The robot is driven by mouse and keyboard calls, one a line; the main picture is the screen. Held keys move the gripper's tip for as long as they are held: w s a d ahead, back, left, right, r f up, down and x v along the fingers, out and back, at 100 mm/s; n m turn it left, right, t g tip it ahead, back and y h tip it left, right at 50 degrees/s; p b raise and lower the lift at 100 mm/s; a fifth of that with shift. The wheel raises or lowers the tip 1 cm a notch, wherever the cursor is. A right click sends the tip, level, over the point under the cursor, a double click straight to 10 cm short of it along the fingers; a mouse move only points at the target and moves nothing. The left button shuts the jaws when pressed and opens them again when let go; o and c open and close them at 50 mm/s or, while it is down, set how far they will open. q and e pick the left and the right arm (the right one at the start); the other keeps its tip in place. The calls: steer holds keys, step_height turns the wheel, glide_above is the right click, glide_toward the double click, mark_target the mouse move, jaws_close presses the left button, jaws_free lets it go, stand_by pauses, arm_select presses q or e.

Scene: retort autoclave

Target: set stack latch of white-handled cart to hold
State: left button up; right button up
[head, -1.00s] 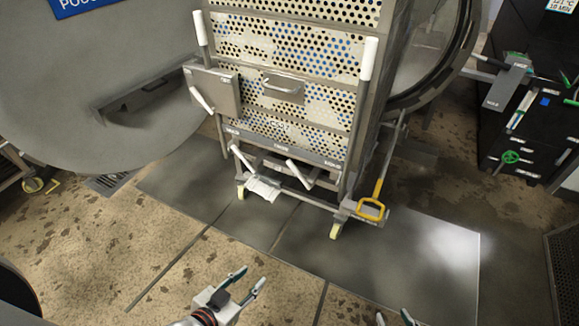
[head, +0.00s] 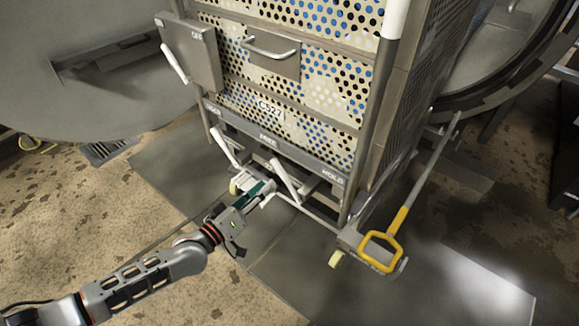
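The white-handled cart (head: 300,62) stands in front of me, with perforated panels and white grips. A grey bar (head: 270,141) low on its front carries small labels; the right one reads HOLD (head: 333,178) and the middle one looks like FREE. Two white-handled levers hang below the bar: a left lever (head: 223,147) and a middle lever (head: 286,180), both tilted. My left gripper (head: 270,191) is just left of the middle lever's lower part, its fingers seemingly apart with nothing between them. Contact with the lever cannot be told. My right gripper is out of view.
A yellow loop handle (head: 384,240) on a bar sticks out at the cart's lower right. A grey box with a white lever (head: 190,52) is on the cart's upper left. The round vessel door (head: 90,70) is at left. Floor in front is clear.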

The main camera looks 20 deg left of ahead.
mark_target(278, 172)
arm_select(q)
steer(key=b+x, duration=0.1)
steer(key=x, duration=0.6)
steer(key=shift+a+b, duration=0.2)
steer(key=shift+b, duration=0.1)
steer(key=shift+w+d+r, duration=0.15)
steer(key=shift+w+d, duration=0.05)
steer(key=shift+w, duration=0.45)
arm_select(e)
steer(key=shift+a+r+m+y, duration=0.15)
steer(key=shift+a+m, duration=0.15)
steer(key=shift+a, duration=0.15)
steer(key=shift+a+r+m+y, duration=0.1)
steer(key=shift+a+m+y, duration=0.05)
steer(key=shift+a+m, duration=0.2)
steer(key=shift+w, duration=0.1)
arm_select(q)
jaws_close()
